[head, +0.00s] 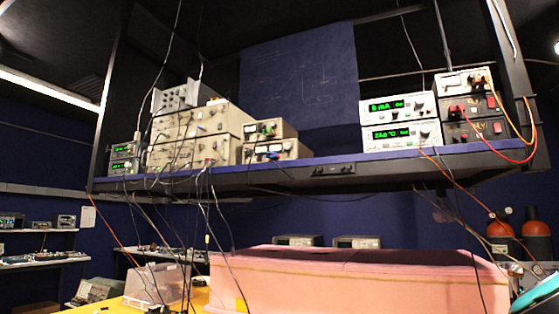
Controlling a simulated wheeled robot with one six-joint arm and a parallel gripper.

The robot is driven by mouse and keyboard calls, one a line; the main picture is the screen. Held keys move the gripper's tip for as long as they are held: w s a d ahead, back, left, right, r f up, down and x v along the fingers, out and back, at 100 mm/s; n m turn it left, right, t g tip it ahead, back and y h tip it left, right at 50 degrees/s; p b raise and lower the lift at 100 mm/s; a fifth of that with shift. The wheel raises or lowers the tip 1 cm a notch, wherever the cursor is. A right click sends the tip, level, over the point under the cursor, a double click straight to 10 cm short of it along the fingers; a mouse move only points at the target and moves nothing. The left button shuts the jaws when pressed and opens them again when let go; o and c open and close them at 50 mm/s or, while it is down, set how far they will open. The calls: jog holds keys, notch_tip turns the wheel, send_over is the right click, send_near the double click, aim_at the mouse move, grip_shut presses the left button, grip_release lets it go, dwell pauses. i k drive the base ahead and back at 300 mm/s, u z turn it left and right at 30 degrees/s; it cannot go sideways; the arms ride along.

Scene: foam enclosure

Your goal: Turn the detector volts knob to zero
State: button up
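Several bench instruments stand on a high blue shelf (330,164). Which one carries the detector volts knob cannot be told, because the labels are too small to read. Beige units with small knobs (190,138) stand on the left half of the shelf. Two smaller beige units (271,141) stand right of them. Two white units with green displays (399,122) are right of centre; the upper one seems to read 0 mA. Dark-faced units with red parts (470,118) stand at the right end. My gripper is not in view.
A large pink foam block (355,280) fills the lower middle, below the shelf. A clear plastic box (158,283) sits on a yellow surface at lower left. Loose cables hang from the shelf. Red cylinders (535,235) stand at right.

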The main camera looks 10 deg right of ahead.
aim_at(248, 151)
jog(key=k, duration=0.6)
jog(key=u, duration=0.8)
jog(key=i, duration=0.55)
jog(key=u, duration=0.8)
jog(key=i, duration=1.25)
jog(key=z, duration=0.7)
